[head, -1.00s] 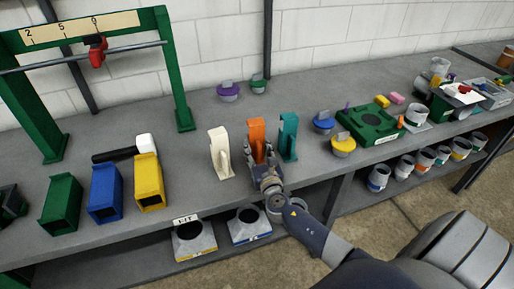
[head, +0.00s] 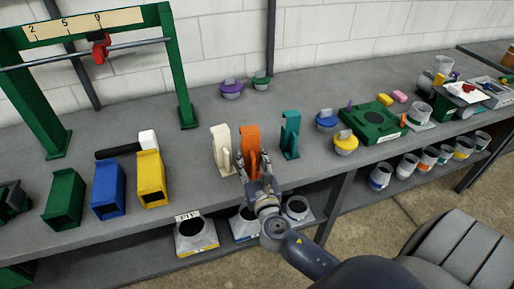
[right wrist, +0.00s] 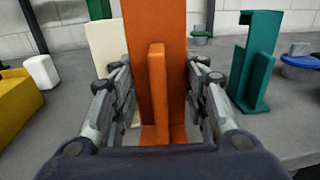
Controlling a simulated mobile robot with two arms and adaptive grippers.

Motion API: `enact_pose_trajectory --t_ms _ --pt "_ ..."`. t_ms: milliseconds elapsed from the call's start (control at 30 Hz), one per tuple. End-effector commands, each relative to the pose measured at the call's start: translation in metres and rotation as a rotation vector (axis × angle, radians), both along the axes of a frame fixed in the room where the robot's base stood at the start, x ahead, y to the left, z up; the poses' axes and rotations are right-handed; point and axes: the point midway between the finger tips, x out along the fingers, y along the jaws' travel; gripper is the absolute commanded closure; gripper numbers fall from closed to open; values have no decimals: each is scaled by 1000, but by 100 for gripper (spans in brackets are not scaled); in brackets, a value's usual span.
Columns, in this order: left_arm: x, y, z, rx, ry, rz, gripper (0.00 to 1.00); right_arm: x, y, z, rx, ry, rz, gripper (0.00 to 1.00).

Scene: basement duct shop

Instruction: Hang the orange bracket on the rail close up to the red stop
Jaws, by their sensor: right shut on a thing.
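The orange bracket (head: 250,141) stands upright on the bench between a cream bracket and a teal bracket. My right gripper (head: 252,171) is shut on it; in the right wrist view the fingers of the right gripper (right wrist: 160,90) flank the orange bracket (right wrist: 157,50) on both sides. I cannot tell whether its foot touches the bench. The rail (head: 142,45) is a grey bar across a green frame at the back left. The red stop (head: 101,49) sits on the rail, under a number strip. My left gripper is not in view.
The cream bracket (head: 221,148) is close left of the orange one; the teal bracket (head: 290,136) is farther right. A hammer (head: 127,146) and yellow (head: 151,180), blue (head: 107,190) and green (head: 64,201) ducts lie toward the left. Bench between the hammer and rail frame is clear.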

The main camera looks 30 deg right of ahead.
Motion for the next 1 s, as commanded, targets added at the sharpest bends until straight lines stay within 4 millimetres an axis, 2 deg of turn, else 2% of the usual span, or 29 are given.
enact_pose_trajectory --t_ms 133,367,1000 --pt "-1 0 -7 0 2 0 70 -22 22 2 3 -2 -1 89" --pt "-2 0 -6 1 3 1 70 -36 37 10 0 -2 -1 89" --pt "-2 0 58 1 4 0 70 -37 38 71 0 -1 -1 89"
